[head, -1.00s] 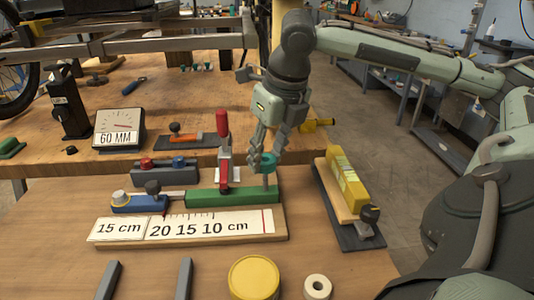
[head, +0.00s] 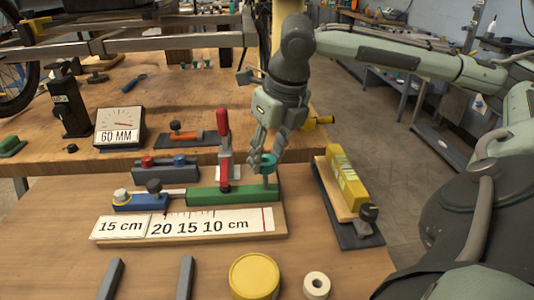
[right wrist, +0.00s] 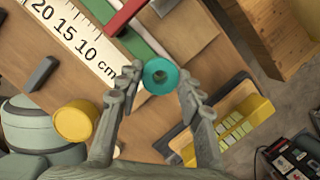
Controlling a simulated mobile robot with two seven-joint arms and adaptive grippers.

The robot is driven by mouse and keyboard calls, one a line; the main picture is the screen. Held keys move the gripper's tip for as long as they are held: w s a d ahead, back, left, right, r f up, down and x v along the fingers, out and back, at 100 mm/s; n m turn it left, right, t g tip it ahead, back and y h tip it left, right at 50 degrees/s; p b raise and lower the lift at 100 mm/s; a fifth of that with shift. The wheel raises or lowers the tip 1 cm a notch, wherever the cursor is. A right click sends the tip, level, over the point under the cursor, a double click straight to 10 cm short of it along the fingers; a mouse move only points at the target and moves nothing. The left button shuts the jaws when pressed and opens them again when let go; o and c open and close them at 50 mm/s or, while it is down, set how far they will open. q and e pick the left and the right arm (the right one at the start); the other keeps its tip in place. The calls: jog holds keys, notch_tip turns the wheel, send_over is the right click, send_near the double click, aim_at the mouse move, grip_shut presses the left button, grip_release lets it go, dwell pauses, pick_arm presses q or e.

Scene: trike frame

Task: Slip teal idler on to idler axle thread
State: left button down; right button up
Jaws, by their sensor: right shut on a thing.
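The teal idler (head: 268,160) is a small ring held between the fingertips of my right gripper (head: 264,158). The idler is directly above the visible part of the post. I cannot tell whether the post's top is inside the hole. My left gripper is out of view.
A red-handled clamp (head: 224,150) stands just left of the right gripper. A yellow block (head: 346,178) on a dark base lies to the right. A yellow round container (head: 254,276) and a white ring (head: 317,286) are at the front. The scale board (head: 180,231) lies before the green block.

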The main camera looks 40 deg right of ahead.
aim_at(267, 176)
jog(key=shift+f+b, duration=1.1)
jog(key=shift+f, duration=1.45)
jog(key=o, duration=1.1)
jog(key=shift+r, duration=0.1)
jog(key=v, duration=1.2)
